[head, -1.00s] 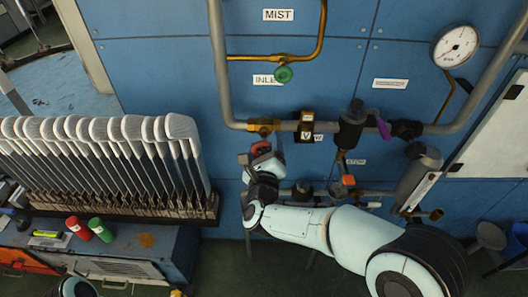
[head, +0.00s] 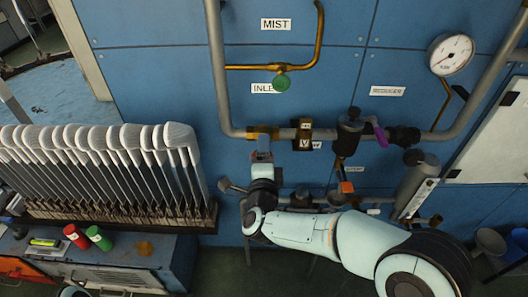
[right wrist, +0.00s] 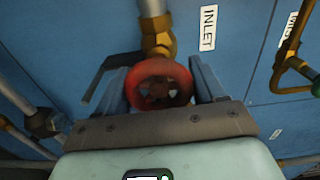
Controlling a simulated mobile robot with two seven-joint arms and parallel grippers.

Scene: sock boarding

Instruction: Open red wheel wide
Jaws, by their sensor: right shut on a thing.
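The red wheel (right wrist: 145,72) is a small round handwheel below a brass fitting (right wrist: 158,35) in the right wrist view. My right gripper (right wrist: 160,82) has one finger on each side of the wheel and is shut on it. How far the wheel is turned cannot be told. My left gripper is not in view.
A green knob (head: 282,83) sits on a brass line near the INLET label (head: 262,88). A black valve body with a purple lever (head: 379,132) and a gauge (head: 451,54) are to the right. A rack of white-topped sock boards (head: 110,205) stands left of my right gripper.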

